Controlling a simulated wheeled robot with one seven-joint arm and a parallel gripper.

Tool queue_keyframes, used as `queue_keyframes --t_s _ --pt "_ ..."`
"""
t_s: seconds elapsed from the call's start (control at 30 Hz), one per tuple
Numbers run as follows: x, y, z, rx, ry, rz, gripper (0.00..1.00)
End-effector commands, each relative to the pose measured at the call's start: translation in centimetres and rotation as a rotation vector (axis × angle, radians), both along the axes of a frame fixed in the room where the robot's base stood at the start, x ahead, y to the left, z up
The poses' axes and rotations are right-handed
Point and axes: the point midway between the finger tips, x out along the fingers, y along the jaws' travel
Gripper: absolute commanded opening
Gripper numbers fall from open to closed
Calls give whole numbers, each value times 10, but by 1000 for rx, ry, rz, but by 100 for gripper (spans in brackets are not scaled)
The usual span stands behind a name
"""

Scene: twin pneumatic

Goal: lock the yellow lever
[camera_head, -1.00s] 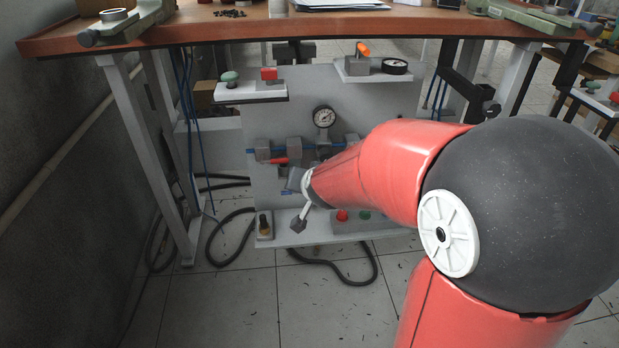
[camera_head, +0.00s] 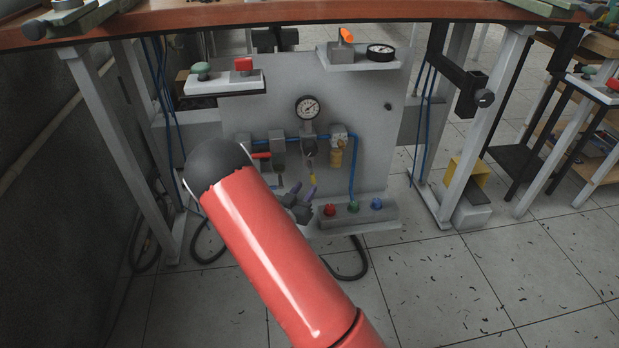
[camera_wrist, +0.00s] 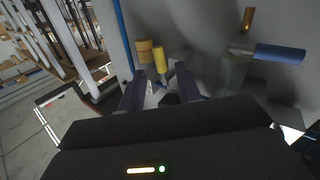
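A small yellow piece (camera_head: 313,179) near the fingers in the head view looks like the same lever. My gripper (camera_wrist: 160,82) has two dark purple fingers held apart, with nothing seen gripped between them. In the head view my gripper (camera_head: 304,187) is in front of the lower middle of the grey panel (camera_head: 375,125), partly hidden behind my arm. Whether a finger touches the lever cannot be told.
A pressure gauge (camera_head: 307,108) is above. A button box (camera_head: 352,221) stands below right. A blue cylinder (camera_wrist: 280,53) sticks out at right in the wrist view. The workbench (camera_head: 290,17) overhangs the panel.

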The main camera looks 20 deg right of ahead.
Motion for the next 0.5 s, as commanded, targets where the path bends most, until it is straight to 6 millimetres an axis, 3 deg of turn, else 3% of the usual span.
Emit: queue_keyframes --t_s 0.2,0.5 --pt "23 -29 1 1 -2 -2 34" --pt "39 -47 0 2 0 2 34"
